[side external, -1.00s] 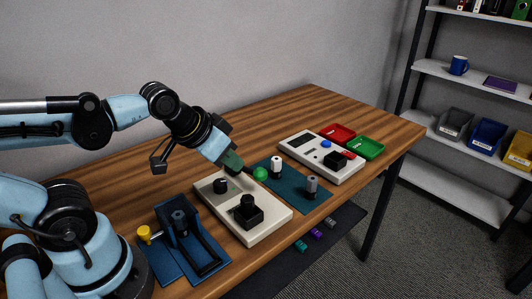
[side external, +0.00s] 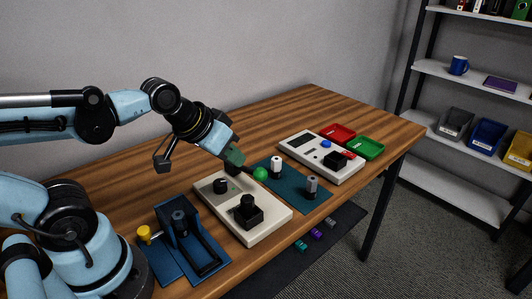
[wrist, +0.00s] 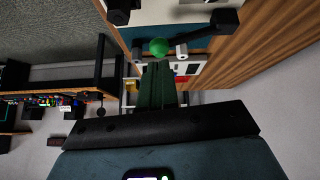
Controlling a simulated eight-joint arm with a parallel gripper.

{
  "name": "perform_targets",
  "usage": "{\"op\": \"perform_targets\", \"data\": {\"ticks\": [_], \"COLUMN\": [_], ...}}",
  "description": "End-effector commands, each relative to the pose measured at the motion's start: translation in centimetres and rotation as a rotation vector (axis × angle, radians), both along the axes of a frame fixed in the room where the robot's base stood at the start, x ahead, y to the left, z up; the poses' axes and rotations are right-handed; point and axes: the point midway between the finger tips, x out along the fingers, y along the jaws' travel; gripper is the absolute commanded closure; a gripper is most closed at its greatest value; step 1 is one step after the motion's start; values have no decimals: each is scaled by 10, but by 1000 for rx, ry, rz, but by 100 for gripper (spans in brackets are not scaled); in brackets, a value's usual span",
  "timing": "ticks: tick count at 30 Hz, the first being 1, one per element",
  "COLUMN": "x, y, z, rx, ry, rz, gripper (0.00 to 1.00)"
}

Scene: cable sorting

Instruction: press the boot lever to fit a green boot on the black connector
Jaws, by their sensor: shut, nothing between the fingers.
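The green ball knob (side external: 261,173) of a lever stands at the far end of the cream station (side external: 272,228); its dark arm runs left, partly behind my gripper. My gripper (side external: 238,158) is shut and empty, just above and left of the knob. In the wrist view the green knob (wrist: 158,47) shows just beyond the closed green fingertips (wrist: 157,66); I cannot tell whether they touch. A black cylindrical part (side external: 221,185) and a black block with a round top (side external: 248,212) stand on the station. I cannot tell which is the black connector, nor see a green boot.
A teal mat (side external: 294,200) holds a white cylinder (side external: 277,164) and a grey cylinder (side external: 311,187). A blue fixture (side external: 183,245) with a yellow knob stands front left. A white tester (side external: 318,165), a red tray (side external: 337,132) and a green tray (side external: 366,148) are farther right. The back of the table is clear.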

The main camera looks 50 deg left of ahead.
Motion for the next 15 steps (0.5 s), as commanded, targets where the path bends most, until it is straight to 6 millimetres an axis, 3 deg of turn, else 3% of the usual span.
{"op": "perform_targets", "data": {"ticks": [9,15], "x": [39,54], "y": [27,41], "z": [40,56], "rx": [-463,-661], "ry": [-63,-89], "rz": [505,703], "gripper": [100,100]}}
